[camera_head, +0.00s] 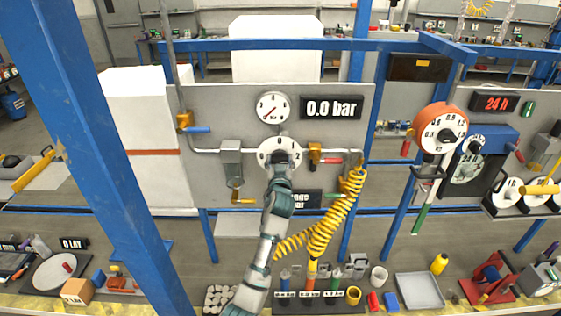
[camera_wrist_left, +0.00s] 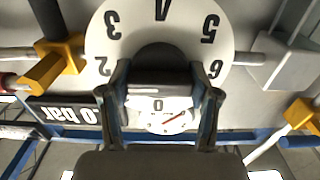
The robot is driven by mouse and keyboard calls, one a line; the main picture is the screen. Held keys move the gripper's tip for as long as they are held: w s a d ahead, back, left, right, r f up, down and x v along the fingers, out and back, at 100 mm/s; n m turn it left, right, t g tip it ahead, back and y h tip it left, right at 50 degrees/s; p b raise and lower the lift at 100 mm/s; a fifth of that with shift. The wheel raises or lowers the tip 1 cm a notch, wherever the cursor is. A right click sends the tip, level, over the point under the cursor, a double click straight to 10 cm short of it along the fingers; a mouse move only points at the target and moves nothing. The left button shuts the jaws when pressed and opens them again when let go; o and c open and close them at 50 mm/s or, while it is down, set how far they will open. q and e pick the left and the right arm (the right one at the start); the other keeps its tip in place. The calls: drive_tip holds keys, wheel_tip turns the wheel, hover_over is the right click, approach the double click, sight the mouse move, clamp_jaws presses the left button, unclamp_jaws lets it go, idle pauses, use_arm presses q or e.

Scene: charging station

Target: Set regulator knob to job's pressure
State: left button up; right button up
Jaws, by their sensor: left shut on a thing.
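The regulator knob's white numbered dial (camera_head: 264,153) is on the grey panel, below a round gauge (camera_head: 272,107). A black display (camera_head: 332,107) reads 0.0 bar. The dial (camera_wrist_left: 222,35) shows 2 to 6 upside down. The gauge (camera_wrist_left: 166,122) has a red needle. My right gripper is not in view.
A yellow coiled hose (camera_head: 325,225) hangs right of my arm. Valves with blue (camera_head: 197,130), yellow (camera_head: 244,201) and red (camera_head: 331,161) handles flank the dial. A blue post (camera_head: 110,150) stands at the left. Small items and a grey tray (camera_head: 418,290) are below.

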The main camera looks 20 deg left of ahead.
use_arm(q)
drive_tip(key=shift+d+r, duration=0.1)
drive_tip(key=shift+m+p, duration=0.35)
drive_tip(key=shift+m, duration=0.15)
drive_tip(key=m+p, duration=0.2)
drive_tip(key=m, duration=0.1)
drive_tip(key=shift+r+m+p, duration=0.1)
drive_tip(key=shift+m+p, duration=0.2)
drive_tip(key=m+p, duration=0.2)
drive_tip(key=m, duration=0.1)
drive_tip(key=shift+m, duration=0.5)
drive_tip(key=shift+p, duration=0.3)
drive_tip(key=shift+f, duration=0.2)
